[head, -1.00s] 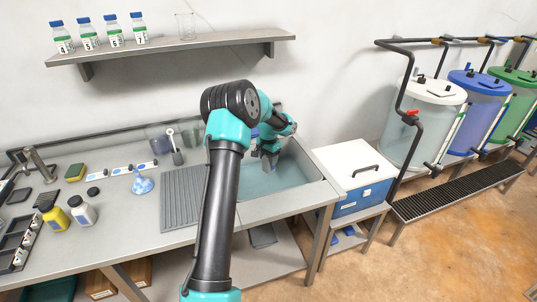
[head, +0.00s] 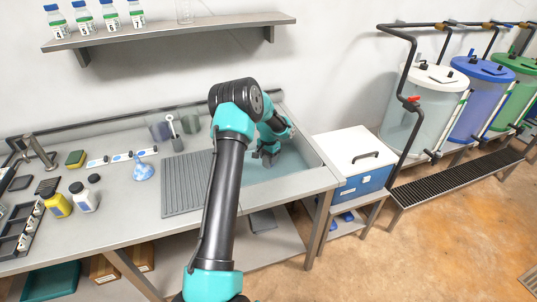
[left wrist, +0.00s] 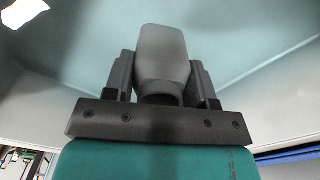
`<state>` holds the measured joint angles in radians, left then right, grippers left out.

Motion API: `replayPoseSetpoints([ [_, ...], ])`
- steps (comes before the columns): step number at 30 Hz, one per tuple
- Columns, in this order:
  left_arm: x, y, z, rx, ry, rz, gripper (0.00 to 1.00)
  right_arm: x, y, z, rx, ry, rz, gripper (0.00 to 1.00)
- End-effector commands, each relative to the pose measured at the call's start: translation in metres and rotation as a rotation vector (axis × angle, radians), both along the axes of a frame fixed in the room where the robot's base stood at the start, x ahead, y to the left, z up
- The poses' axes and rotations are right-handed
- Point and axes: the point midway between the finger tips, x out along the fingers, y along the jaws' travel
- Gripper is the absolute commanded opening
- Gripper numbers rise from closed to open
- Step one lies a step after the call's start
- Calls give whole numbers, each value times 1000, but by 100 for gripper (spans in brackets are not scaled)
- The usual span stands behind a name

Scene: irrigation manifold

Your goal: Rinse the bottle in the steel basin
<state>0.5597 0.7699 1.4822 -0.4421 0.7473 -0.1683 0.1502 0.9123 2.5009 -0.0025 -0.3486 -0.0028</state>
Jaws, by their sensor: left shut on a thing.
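The steel basin (head: 322,168) is set in the right end of the counter and holds bluish water. My left gripper (head: 267,157) is low over the basin's left part, pointing down; my own arm hides part of the basin. In the left wrist view my left gripper (left wrist: 165,85) is shut on a smooth grey bottle (left wrist: 162,55), held between its two fingers. The bottle is hard to make out in the head view, and I cannot tell whether it touches the water. My right gripper is not in view.
A ribbed drainboard (head: 187,183) lies left of the basin. A yellow bottle (head: 58,206) and a white bottle (head: 82,198) stand on the left counter. A blue cooler box (head: 365,184) stands close to the basin's right. A shelf (head: 170,33) with numbered bottles is above.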

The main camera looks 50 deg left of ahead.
Motion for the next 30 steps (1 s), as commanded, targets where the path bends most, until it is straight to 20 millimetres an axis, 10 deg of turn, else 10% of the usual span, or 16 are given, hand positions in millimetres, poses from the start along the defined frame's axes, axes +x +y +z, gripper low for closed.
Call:
replayPoseSetpoints([
  [30, 0, 0, -44, -1, 1, 1, 27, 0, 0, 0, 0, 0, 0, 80],
])
